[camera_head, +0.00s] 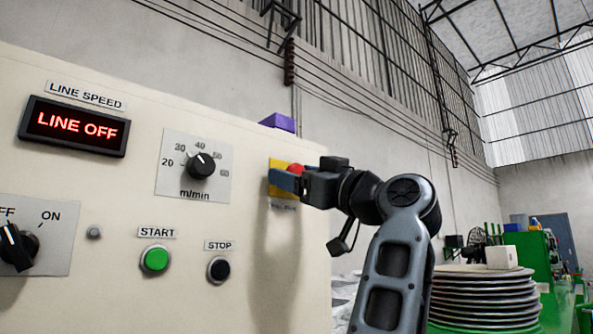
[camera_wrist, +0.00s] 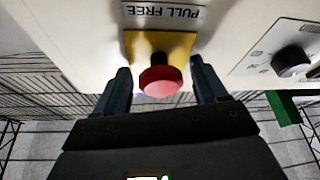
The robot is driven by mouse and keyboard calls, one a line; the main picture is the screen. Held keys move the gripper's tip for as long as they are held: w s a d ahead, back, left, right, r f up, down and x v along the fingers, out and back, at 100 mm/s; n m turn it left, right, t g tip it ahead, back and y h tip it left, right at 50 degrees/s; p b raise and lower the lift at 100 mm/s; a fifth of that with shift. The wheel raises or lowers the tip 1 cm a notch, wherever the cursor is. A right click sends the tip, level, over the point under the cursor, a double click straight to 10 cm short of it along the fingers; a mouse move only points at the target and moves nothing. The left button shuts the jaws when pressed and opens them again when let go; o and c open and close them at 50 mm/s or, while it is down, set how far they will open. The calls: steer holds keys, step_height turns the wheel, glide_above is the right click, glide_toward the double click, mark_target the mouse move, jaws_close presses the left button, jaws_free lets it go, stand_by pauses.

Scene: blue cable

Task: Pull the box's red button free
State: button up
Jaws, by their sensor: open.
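The red button (camera_wrist: 160,80) sits on a yellow plate (camera_wrist: 178,43) on the cream box, below a "PULL FREE" label (camera_wrist: 163,10) in the upside-down wrist view. In the head view the red button (camera_head: 296,169) shows partly above my gripper (camera_head: 280,181), with the yellow plate (camera_head: 275,164) behind. My gripper (camera_wrist: 160,88) is open, with one finger on each side of the button. A gap shows between each finger and the button in the wrist view. My gripper hides part of the button and plate in the head view.
The cream panel (camera_head: 110,230) carries a lit "LINE OFF" display (camera_head: 73,126), a speed knob (camera_head: 201,165), a green START button (camera_head: 155,259), a black STOP button (camera_head: 219,268) and an ON/OFF switch (camera_head: 17,246). Stacked discs (camera_head: 485,297) stand at right.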

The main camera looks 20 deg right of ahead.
steer(key=shift+w+a, duration=0.1)
steer(key=shift+w, duration=0.1)
